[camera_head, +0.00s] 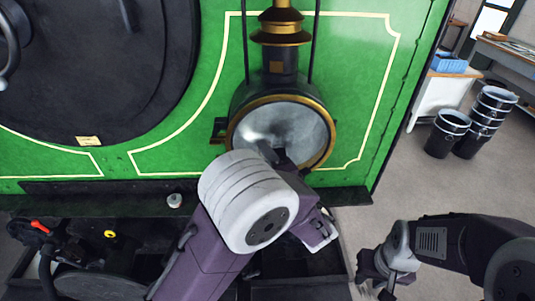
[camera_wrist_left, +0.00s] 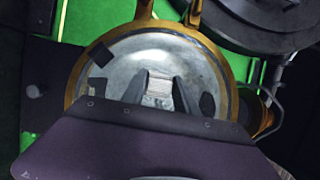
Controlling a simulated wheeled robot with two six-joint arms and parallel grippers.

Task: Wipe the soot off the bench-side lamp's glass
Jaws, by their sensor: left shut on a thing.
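The lamp has a round glass (camera_head: 300,127) in a brass rim on the green tram front; the glass also shows in the wrist view (camera_wrist_left: 135,52). Its surface is cloudy grey with a paler area at left. In the wrist view a dark patch (camera_wrist_left: 98,54) lies at upper left of the glass and another (camera_wrist_left: 207,103) at right. My left gripper (camera_head: 272,152) is in front of the lower glass, shut on a small pale pad (camera_wrist_left: 159,85). Contact with the glass cannot be told. My right gripper (camera_head: 378,275) is at lower right, away from the lamp; its jaws are unclear.
A brass-ringed chimney (camera_head: 280,28) rises above the lamp. A large dark round door (camera_head: 90,70) is at left. A black ledge (camera_head: 345,197) runs below the lamp. Stacked black buckets (camera_head: 490,115) and a workbench (camera_head: 510,55) with a blue box (camera_head: 449,63) stand at right.

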